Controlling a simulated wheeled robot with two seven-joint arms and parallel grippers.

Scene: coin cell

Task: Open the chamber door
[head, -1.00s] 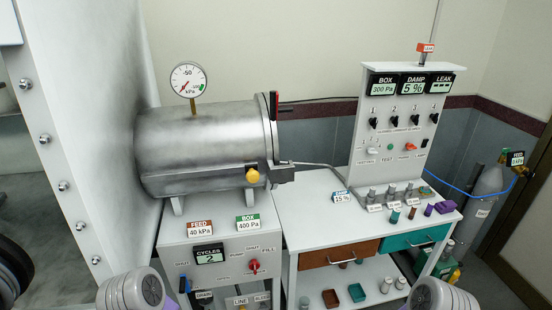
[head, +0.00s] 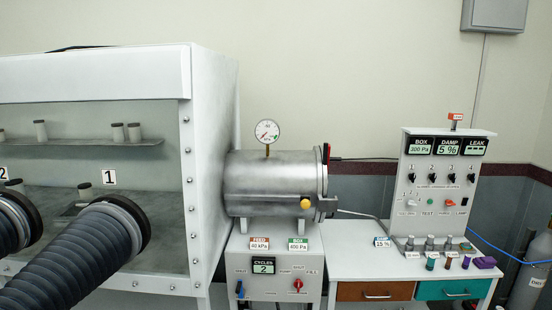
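The chamber (head: 265,184) is a steel cylinder lying on its side, fixed to the right wall of the glovebox. Its door (head: 323,181) is the round end at the right and looks shut. A black and red upright part (head: 326,154) sits at the top of the door end. A yellow knob (head: 305,203) shows low on the front, beside a dark bracket (head: 326,206). A round gauge (head: 267,132) stands on top. Neither of my grippers is in view.
The glovebox (head: 213,150) fills the left, with black ribbed gloves (head: 80,262) sticking out. A control stand (head: 272,262) with a red knob is under the chamber. At right, a white bench (head: 365,264) holds a switch panel (head: 438,185) and small cylinders. A grey gas bottle (head: 528,285) stands far right.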

